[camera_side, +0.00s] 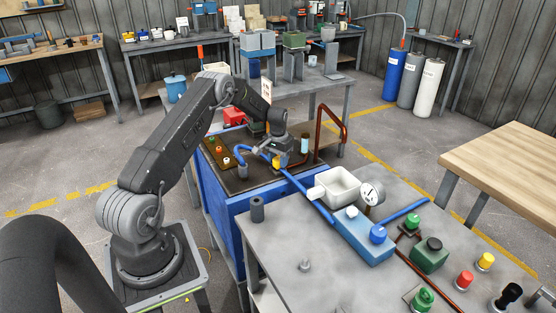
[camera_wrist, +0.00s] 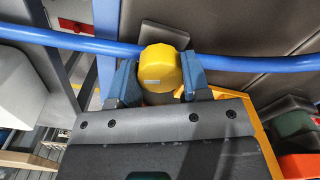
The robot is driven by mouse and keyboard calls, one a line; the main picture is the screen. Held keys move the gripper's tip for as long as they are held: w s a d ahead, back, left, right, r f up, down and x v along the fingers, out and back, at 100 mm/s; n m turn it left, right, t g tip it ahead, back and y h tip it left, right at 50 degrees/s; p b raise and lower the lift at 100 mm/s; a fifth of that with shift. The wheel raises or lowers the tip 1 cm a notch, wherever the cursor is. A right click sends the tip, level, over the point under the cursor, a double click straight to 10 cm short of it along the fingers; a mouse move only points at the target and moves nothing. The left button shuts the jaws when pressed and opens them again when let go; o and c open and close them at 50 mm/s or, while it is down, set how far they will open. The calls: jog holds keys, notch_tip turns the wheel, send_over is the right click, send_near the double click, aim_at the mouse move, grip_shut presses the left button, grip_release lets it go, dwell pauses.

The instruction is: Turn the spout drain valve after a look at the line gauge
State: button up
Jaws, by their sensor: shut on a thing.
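My gripper (camera_side: 277,155) is low over the dark-topped blue bench (camera_side: 235,180). Its jaws are shut on a yellow valve knob (camera_side: 281,162). In the wrist view the yellow knob (camera_wrist: 160,68) sits between the two blue-grey fingers of my gripper (camera_wrist: 160,78), and its stem is mostly hidden. A blue pipe (camera_wrist: 90,43) runs across just behind the knob.
A copper-coloured bent pipe (camera_side: 332,122) rises beyond my gripper. A wooden table (camera_side: 505,165) stands bare at right.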

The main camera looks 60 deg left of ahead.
aim_at(278, 159)
jog(key=shift+m, duration=1.4)
jog(key=o, duration=0.9)
jog(key=shift+r, duration=0.1)
notch_tip(278, 159, up, 14)
jog(key=shift+f, duration=0.15)
